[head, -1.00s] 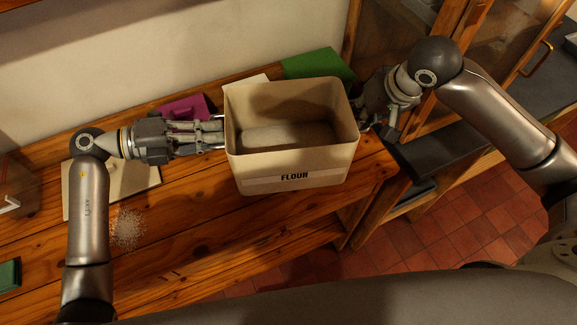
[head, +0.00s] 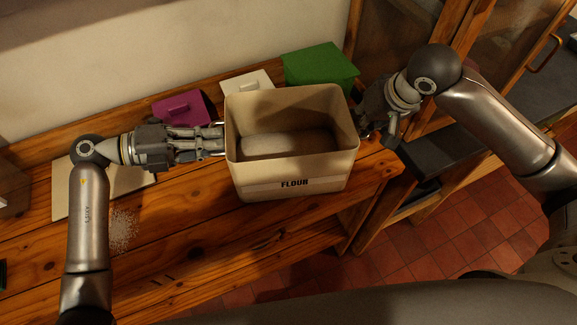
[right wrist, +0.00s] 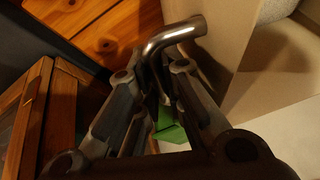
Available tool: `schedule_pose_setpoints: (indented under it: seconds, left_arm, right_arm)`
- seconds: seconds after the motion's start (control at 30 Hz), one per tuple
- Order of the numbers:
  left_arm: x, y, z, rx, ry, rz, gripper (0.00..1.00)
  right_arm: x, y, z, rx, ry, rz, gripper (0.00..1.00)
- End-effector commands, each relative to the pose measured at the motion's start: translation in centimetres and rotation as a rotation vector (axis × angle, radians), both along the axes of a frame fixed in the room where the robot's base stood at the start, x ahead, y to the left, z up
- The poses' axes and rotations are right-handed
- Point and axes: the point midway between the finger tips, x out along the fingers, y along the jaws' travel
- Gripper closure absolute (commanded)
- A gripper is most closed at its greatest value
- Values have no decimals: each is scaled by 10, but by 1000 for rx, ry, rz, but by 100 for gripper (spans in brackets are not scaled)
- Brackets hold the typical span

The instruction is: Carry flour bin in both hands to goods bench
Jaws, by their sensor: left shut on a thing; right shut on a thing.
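The flour bin (head: 292,178) is a cream open-topped box with a "FLOUR" label on its front and pale flour inside. It is upright over the right part of the wooden bench (head: 190,225); I cannot tell whether it touches the bench top. My left gripper (head: 222,143) is shut at the bin's left side, its handle mostly hidden by the fingers. My right gripper (head: 364,125) is at the right side. In the right wrist view its fingers (right wrist: 160,90) are shut around the metal handle (right wrist: 178,35) on the bin's wall (right wrist: 235,60).
Behind the bin are a purple box (head: 183,107), a white box (head: 247,84) and a green box (head: 320,66). A pale board (head: 100,190) and spilled flour (head: 124,230) lie on the left. A glass-doored wooden cabinet (head: 400,30) and a dark counter (head: 440,150) are at right. Red tiles (head: 420,235) show below.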

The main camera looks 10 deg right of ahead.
Motion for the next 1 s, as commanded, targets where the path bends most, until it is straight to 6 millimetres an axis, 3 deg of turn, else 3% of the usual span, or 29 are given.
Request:
schedule_pose_setpoints:
  seconds: [0.03,0.07,0.23,0.63,1.0]
  left_arm:
    - [1,1,-2,-1,-5,2,100]
    - [1,2,-3,3,-1,3,88]
    - [0,1,-2,2,0,2,69]
    - [0,7,-1,2,1,1,69]
    - [-5,59,10,5,0,2,69]
  right_arm:
    - [2,-3,-2,-5,-5,-7,100]
    - [1,-3,-2,-7,-1,-7,88]
    - [1,-2,-2,-4,0,-5,69]
    - [0,0,-2,-1,0,-1,69]
    - [0,0,-2,0,0,0,69]
